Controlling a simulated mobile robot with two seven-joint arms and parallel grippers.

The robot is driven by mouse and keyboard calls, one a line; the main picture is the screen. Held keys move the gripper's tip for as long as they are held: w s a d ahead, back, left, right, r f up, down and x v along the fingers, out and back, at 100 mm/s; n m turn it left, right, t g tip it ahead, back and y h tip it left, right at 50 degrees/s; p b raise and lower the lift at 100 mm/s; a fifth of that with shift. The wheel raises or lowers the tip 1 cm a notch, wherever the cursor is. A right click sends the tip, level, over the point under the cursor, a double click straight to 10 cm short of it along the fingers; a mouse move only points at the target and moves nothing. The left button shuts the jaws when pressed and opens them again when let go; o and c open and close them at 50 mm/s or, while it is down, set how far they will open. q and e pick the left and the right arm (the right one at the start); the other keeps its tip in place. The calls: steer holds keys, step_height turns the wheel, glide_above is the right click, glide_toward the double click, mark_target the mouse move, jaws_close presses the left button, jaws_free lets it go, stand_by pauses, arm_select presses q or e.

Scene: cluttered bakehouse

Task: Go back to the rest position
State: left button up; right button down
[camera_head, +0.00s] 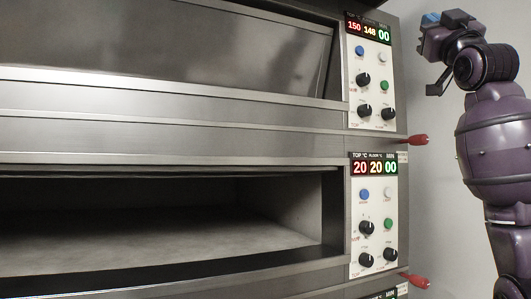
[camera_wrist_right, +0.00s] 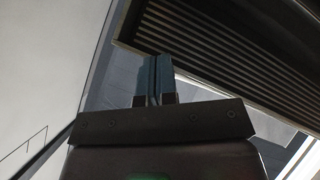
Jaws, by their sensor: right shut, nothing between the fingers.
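My right gripper (camera_head: 430,20) is raised at the upper right of the head view, to the right of the upper control panel and apart from the oven. In the right wrist view its two blue fingers (camera_wrist_right: 154,75) are together, with nothing between them. My right arm comes up along the right edge of the head view. My left gripper is in neither view.
A steel deck oven (camera_head: 180,145) fills the left and middle. Its upper door (camera_head: 170,45) is closed; the lower chamber (camera_head: 150,220) is open and looks empty. Red-tipped handles (camera_head: 416,140) stick out at its right side. A dark slatted panel (camera_wrist_right: 230,45) shows in the right wrist view.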

steer(key=w+a+f+n+g+y, duration=0.15)
steer(key=w+f, duration=0.25)
steer(key=f, duration=0.4)
steer(key=w+a+f+m, duration=0.1)
steer(key=w+a+f, duration=0.15)
steer(key=f, duration=0.55)
step_height(320, 180, down, 39)
steer(key=w+a+g, duration=0.2)
steer(key=g, duration=0.3)
steer(key=s+f+m+g+h, duration=0.15)
steer(key=s+f, duration=0.25)
steer(key=f, duration=0.4)
steer(key=s+f+g, duration=0.2)
steer(key=s+f, duration=0.3)
steer(key=f, duration=0.4)
steer(key=s+f+g+h, duration=0.1)
steer(key=s+f, duration=0.3)
steer(key=f, duration=0.4)
steer(key=s+f+m+g+h, duration=0.1)
steer(key=s+f+g, duration=0.4)
steer(key=s+f, duration=1.3)
steer(key=s+m, duration=0.1)
steer(key=s, duration=0.3)
steer(key=shift+d+f+m+g+h, duration=0.3)
steer(key=shift+d+f+m, duration=0.1)
steer(key=shift+a, duration=0.1)
